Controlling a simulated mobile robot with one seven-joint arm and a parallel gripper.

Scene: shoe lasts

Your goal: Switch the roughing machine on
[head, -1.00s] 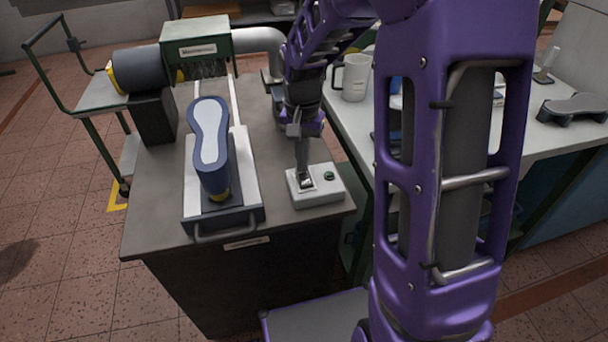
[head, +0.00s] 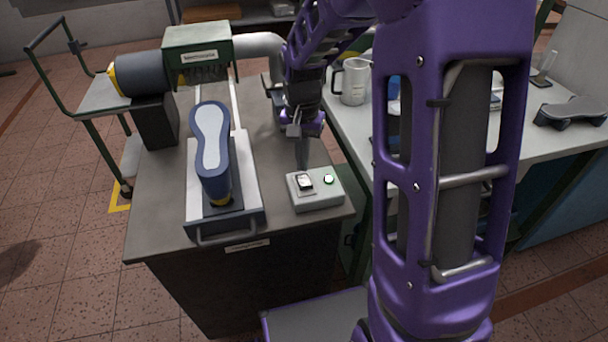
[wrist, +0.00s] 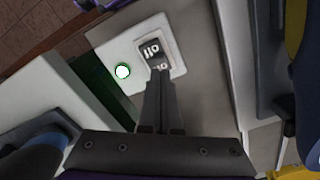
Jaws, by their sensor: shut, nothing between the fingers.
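The roughing machine (head: 197,47) has a green hood and a dark motor at the back of the bench. Its control box (head: 318,202) is pale grey, at the bench's front right. The box carries a black rocker switch (head: 304,182) and a round green lamp (head: 328,179), which glows bright. In the wrist view the rocker (wrist: 157,58) and the glowing lamp (wrist: 123,72) also show. My gripper (head: 302,166) is shut and empty, pointing down just behind the rocker. In the wrist view its fingertips (wrist: 161,76) hide the rocker's near edge; a small gap is hard to judge.
A blue shoe last (head: 211,150) with a pale sole sits on a sliding carriage (head: 250,205) left of the box. A side table (head: 350,118) with a jug (head: 352,80) stands at the right. A green trolley (head: 85,100) stands at the left.

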